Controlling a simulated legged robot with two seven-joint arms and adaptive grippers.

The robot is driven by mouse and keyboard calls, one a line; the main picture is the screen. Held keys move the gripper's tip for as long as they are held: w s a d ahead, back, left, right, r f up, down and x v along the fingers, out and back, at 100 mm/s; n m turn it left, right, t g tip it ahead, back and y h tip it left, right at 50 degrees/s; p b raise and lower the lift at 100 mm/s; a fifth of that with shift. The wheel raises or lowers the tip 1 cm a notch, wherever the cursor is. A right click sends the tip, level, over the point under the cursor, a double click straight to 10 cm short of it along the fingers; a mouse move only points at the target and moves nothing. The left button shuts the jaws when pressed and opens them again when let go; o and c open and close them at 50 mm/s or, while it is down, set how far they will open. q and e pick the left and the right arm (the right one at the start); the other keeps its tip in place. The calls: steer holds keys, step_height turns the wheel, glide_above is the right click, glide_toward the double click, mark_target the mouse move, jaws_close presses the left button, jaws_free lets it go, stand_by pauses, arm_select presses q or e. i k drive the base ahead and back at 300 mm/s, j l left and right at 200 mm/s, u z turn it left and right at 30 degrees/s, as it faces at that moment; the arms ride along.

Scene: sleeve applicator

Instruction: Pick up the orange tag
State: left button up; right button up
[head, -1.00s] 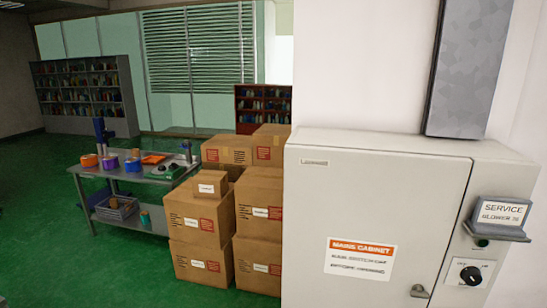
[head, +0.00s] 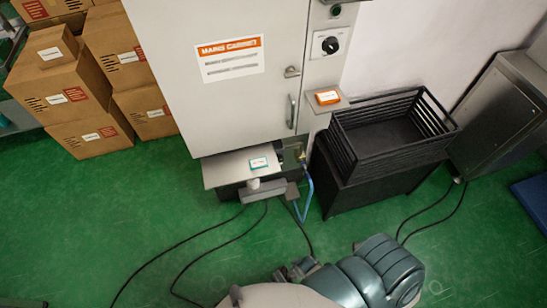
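The orange tag (head: 327,97) is a small flat orange piece with a white label. It lies on a small grey ledge (head: 340,105) that juts from the right side of the mains cabinet's front, below a black knob. A similar teal tag (head: 259,163) with a white label lies on a lower pale shelf (head: 222,170) under the cabinet door. Parts of my own body show at the bottom edge, well below both tags. I make out neither gripper's fingers, and nothing of mine touches the orange tag.
The grey mains cabinet (head: 160,70) stands at the centre. A black slatted crate (head: 352,158) sits on a dark stand right of the ledge. Cardboard boxes (head: 62,95) are stacked at left. Dark cables (head: 215,250) cross the open green floor. A metal unit (head: 497,118) stands at right.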

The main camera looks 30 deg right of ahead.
mark_target(330, 97)
steer(key=i+l+z, duration=0.15)
steer(key=z, duration=1.3)
